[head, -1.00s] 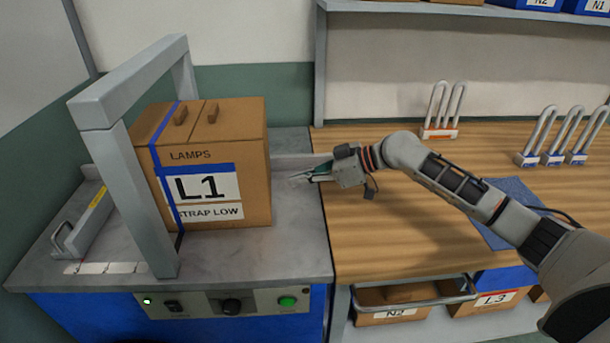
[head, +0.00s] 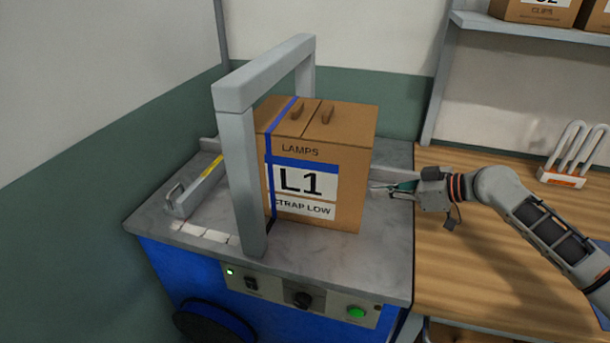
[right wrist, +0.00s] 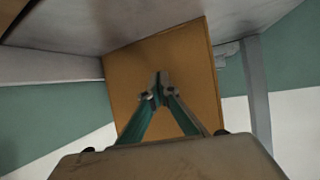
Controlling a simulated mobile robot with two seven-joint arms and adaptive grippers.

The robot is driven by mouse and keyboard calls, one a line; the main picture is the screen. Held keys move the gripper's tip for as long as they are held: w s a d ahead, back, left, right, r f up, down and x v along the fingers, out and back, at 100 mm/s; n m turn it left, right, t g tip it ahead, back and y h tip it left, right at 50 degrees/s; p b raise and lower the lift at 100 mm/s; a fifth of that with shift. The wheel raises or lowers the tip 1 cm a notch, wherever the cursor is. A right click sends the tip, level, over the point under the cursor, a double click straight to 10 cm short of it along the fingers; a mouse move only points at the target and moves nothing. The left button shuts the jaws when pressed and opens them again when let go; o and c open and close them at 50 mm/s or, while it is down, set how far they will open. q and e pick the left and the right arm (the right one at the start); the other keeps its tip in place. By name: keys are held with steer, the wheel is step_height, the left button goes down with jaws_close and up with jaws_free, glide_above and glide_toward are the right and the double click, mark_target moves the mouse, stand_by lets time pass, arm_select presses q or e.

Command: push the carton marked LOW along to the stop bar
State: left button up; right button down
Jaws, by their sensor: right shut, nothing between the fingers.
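The carton (head: 335,160), brown and marked LAMPS, L1 and STRAP LOW, stands upright on the grey machine top, partly under the arch. A blue strap runs around its left part. The stop bar (head: 197,188), grey with a yellow mark, lies on the machine top left of the arch, with a gap between it and the carton. My right gripper (head: 378,187) is shut and empty at the carton's right side; I cannot tell whether it touches. In the right wrist view its closed fingertips (right wrist: 158,88) point at the carton's plain side (right wrist: 190,70). My left gripper is not in view.
The grey arch (head: 238,165) stands over the machine top, its near post in front of the carton's left edge. The wooden bench (head: 470,270) adjoins on the right.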

steer(key=shift+w+a, duration=0.75)
steer(key=shift+a, duration=1.6)
steer(key=shift+w+a, duration=0.75)
steer(key=shift+a, duration=1.65)
steer(key=shift+w+a, duration=0.75)
steer(key=shift+a, duration=1.6)
steer(key=shift+s+d+p, duration=0.15)
steer(key=shift+s+d, duration=0.15)
steer(key=shift+d, duration=0.7)
steer(key=shift+s+d+p, duration=0.1)
steer(key=shift+s+d, duration=0.15)
steer(key=shift+d, duration=0.7)
steer(key=shift+s+d+p, duration=0.15)
steer(key=shift+s+d, duration=0.15)
steer(key=shift+d, duration=0.7)
